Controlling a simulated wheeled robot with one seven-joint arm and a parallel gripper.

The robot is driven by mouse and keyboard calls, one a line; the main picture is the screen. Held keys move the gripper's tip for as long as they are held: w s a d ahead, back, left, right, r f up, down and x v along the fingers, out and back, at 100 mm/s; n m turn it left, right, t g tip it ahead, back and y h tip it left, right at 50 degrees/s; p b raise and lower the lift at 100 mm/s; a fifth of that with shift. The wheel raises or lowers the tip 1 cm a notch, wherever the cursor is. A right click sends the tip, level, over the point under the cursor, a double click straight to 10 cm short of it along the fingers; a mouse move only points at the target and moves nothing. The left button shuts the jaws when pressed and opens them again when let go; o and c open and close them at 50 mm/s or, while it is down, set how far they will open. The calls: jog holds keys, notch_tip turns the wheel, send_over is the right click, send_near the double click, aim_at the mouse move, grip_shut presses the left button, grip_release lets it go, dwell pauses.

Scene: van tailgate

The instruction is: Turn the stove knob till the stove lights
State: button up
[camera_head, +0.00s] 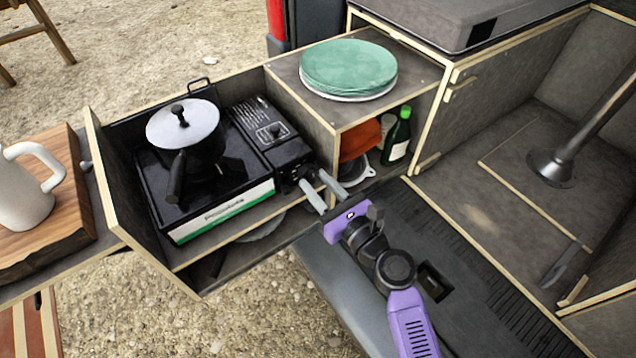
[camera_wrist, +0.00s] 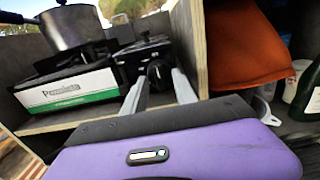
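The camping stove (camera_head: 262,205) is black with a white and green front label and sits in the pull-out box. It also shows in the wrist view (camera_wrist: 68,90). Its dark round knob (camera_wrist: 158,73) is on the front of the stove's right-hand part. My gripper (camera_head: 314,180) is in front of the knob, with its two grey fingers apart, one on each side of the knob in the wrist view (camera_wrist: 160,74). I cannot tell whether the fingers touch it. A lidded pot (camera_head: 184,128) covers the burner; I see no flame.
Green plates (camera_head: 348,66) stand on the compartment right of the stove. Below them are an orange item (camera_head: 360,138) and a green bottle (camera_head: 397,137), close to my gripper's right. The box's wooden divider (camera_wrist: 199,50) is just right of the fingers. A white jug (camera_head: 22,195) stands at left.

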grip_shut()
jog(key=shift+n, duration=0.3)
jog(key=n+b, duration=0.2)
jog(key=n, duration=0.2)
jog(key=shift+f+n+b, duration=0.15)
jog(key=shift+n+b, duration=0.15)
jog(key=n+b, duration=0.3)
jog(key=n, duration=0.3)
jog(key=shift+d, duration=0.1)
jog(key=n+b, duration=0.4)
jog(key=n, duration=0.2)
jog(key=shift+n, duration=0.3)
jog(key=n+b, duration=0.4)
jog(key=n, duration=0.2)
jog(key=shift+r+n, duration=0.2)
jog(key=shift+n, duration=0.1)
